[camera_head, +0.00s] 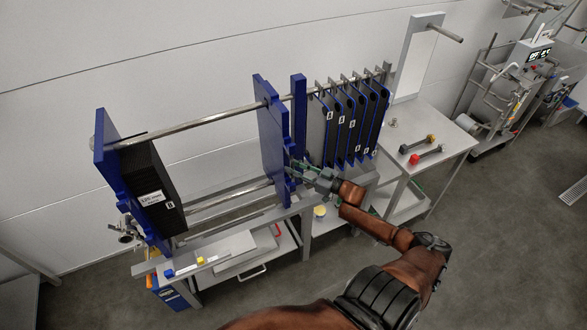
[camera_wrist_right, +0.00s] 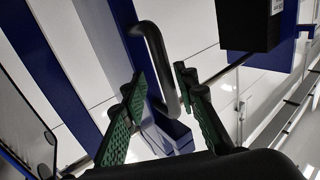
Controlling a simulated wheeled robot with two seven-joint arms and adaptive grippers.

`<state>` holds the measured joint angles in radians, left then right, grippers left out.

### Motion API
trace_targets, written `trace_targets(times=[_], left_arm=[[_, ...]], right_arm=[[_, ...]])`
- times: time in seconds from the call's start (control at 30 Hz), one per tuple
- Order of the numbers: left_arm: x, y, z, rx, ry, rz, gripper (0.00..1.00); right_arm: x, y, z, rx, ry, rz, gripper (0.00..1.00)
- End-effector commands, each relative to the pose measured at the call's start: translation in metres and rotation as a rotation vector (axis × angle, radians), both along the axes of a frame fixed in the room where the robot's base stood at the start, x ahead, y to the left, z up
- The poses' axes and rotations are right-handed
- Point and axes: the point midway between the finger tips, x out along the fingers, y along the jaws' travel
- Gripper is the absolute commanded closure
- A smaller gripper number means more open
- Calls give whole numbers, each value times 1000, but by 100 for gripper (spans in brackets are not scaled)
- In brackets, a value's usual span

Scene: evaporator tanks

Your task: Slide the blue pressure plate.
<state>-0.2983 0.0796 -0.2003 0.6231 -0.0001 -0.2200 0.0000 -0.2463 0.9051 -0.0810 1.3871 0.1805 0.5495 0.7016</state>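The blue pressure plate (camera_head: 270,135) stands upright on the rails near the middle of the press frame in the head view. My right gripper (camera_head: 297,172) is at the plate's right side. In the wrist view its green-padded fingers (camera_wrist_right: 160,78) are apart, one on each side of the handle, with gaps that look clear. Contact cannot be told. My left gripper is not in view.
Dark filter plates (camera_head: 350,125) hang on the right beside a blue upright (camera_head: 299,110). A dark plate block (camera_head: 148,185) stands by the left blue end plate (camera_head: 108,165). Rails (camera_head: 205,122) between it and the pressure plate look clear. A steel table (camera_head: 440,155) stands at right.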

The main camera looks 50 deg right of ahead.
Motion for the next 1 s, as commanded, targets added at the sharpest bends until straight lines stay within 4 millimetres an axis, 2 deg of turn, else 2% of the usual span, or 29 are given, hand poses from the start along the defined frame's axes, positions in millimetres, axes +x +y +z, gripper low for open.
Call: trace_targets(times=[0.23, 0.37, 0.8, 1.0], left_arm=[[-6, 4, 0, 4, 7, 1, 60], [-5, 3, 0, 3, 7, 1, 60], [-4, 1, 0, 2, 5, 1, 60], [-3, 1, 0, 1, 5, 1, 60]], right_arm=[[0, 2, -1, 1, 0, 4, 72], [-10, 0, -2, 1, 2, 2, 72], [-93, -17, -1, 1, 2, 1, 72], [-114, -22, -1, 1, 1, 1, 72]])
